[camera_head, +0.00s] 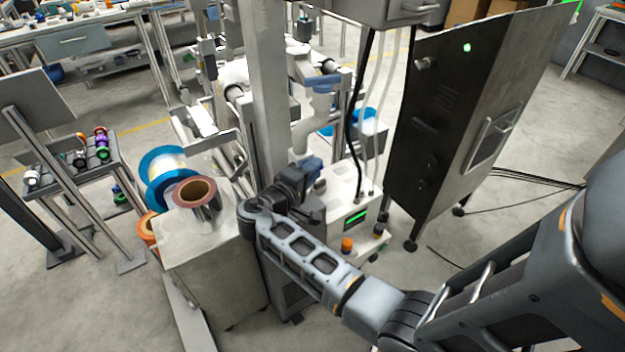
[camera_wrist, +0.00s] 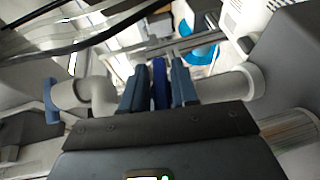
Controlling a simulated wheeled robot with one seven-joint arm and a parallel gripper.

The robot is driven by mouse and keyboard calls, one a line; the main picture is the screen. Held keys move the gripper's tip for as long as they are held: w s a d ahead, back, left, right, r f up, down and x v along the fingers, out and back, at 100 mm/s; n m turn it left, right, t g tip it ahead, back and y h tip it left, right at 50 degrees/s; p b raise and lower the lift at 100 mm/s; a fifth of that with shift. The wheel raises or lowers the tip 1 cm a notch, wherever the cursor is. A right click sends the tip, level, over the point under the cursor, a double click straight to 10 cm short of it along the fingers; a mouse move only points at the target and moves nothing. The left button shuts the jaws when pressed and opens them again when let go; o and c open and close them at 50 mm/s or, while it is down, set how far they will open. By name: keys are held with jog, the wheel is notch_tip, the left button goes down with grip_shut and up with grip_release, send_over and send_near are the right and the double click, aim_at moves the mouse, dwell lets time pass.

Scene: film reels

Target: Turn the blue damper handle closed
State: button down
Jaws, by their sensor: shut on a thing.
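The blue damper handle (camera_wrist: 159,84) shows in the wrist view between the two blue-grey fingers of my gripper (camera_wrist: 158,88). The fingers are close on either side of it and hold it. A white pipe (camera_wrist: 235,86) runs left and right behind the fingers. The handle's pivot is hidden by my gripper, so I cannot tell its exact angle. In the head view my gripper (camera_head: 310,170) is at the lower end of the white ducting (camera_head: 302,138), just above a white machine box (camera_head: 345,208). The handle itself cannot be made out clearly there.
A tall dark cabinet (camera_head: 465,110) stands to the right. A metal post (camera_head: 268,90) rises just left of my gripper. A grey cabinet (camera_head: 215,262) with film reels (camera_head: 195,193) stands at left. Black and white cables hang close behind my gripper. Another blue part (camera_head: 322,80) sits higher up.

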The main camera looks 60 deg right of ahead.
jog(key=shift+f+n+h+b, duration=0.15)
jog(key=shift+n+h+b, duration=0.15)
jog(key=shift+h+b, duration=0.5)
jog(key=c, duration=1.1)
grip_release()
jog(key=w+a+b, duration=0.1)
jog(key=a, duration=0.6)
jog(key=shift+a, duration=0.35)
